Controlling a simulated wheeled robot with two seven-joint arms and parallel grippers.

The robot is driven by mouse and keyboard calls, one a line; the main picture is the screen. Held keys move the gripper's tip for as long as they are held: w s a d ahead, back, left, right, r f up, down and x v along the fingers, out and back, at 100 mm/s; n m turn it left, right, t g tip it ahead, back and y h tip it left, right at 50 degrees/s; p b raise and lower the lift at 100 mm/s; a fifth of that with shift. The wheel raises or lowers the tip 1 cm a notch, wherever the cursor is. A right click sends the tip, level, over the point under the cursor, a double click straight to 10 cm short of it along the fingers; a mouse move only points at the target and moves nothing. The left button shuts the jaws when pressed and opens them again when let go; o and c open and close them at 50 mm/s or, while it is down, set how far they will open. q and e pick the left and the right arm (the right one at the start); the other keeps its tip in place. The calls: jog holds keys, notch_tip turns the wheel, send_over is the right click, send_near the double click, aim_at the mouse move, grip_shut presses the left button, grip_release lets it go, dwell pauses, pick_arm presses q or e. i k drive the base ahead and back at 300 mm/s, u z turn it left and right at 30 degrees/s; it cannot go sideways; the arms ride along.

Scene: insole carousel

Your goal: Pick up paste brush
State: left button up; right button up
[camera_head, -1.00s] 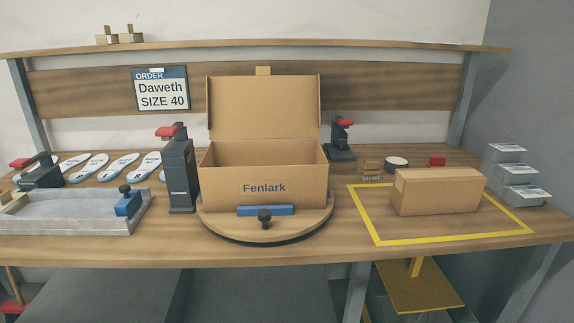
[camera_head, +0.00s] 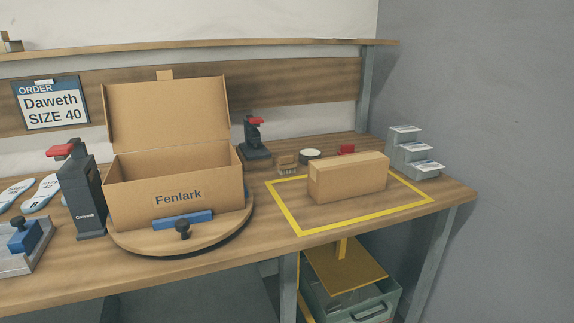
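No paste brush can be made out for certain. A small brown wooden item (camera_head: 287,162) with a pale lower part stands at the back of the table, left of a round pale-topped pot (camera_head: 310,156). It is too small to tell whether it is the brush. A small red item (camera_head: 347,149) lies right of the pot. Neither of my grippers shows in the head view.
An open cardboard box (camera_head: 140,190) marked Fenlark stands on a round turntable (camera_head: 205,239). A closed brown box (camera_head: 350,179) sits inside a yellow outline (camera_head: 310,233), in front of the pot. A black device with a red handle (camera_head: 254,140) stands behind. Stepped grey trays (camera_head: 405,150) are at right.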

aim_at(286, 164)
jog(key=z, duration=1.5)
jog(key=i, duration=1.05)
jog(key=u, duration=1.8)
